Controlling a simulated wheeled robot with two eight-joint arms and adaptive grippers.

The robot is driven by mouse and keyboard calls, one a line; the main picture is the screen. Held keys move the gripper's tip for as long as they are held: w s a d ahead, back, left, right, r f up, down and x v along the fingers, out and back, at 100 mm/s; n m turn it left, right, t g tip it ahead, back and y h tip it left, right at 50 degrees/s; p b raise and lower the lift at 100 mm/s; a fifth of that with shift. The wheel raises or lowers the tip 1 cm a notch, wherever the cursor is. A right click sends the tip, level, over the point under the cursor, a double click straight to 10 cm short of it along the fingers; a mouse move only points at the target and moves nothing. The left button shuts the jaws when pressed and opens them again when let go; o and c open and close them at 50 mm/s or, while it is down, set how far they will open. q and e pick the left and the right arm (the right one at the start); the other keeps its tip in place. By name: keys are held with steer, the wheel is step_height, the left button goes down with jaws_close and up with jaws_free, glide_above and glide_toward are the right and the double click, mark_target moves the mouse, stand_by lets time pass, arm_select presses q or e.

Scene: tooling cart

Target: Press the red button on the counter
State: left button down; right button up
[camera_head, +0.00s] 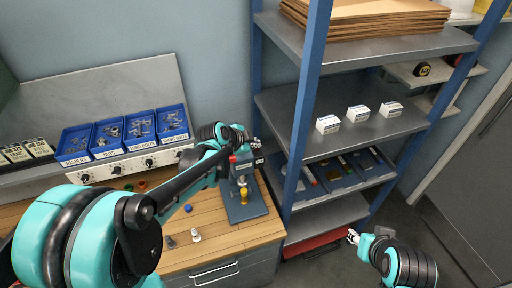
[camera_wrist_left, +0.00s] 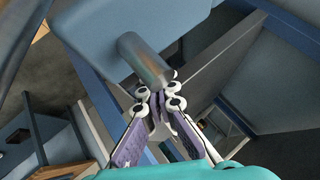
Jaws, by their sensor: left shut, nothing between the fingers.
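A small round red piece (camera_head: 142,186) lies on the wooden counter (camera_head: 222,236), partly beside my left arm. Another small red part (camera_head: 233,159) shows on the blue-grey bench device (camera_head: 243,208) at the counter's right end. I cannot tell for certain which is the button. My left gripper (camera_head: 257,143) is above and behind that device, beside the blue shelf post. In the left wrist view its fingers (camera_wrist_left: 160,97) are shut and empty, close to a grey metal cylinder (camera_wrist_left: 146,60); contact is unclear. My right gripper (camera_head: 352,237) is at the lower right, away from the counter, its opening too small to judge.
Blue bins (camera_head: 108,137) of hardware stand at the counter's back. A green piece (camera_head: 128,187), a blue piece (camera_head: 188,208) and small pegs (camera_head: 195,235) are on the counter. A blue-framed shelf unit (camera_head: 340,85) with boxes stands close on the right.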

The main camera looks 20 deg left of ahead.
arm_select(q)
steer(key=shift+r+p, duration=0.55)
steer(key=shift+r, duration=0.3)
steer(key=shift+r+p, duration=1.85)
steer(key=shift+r, duration=0.6)
steer(key=shift+r, duration=0.1)
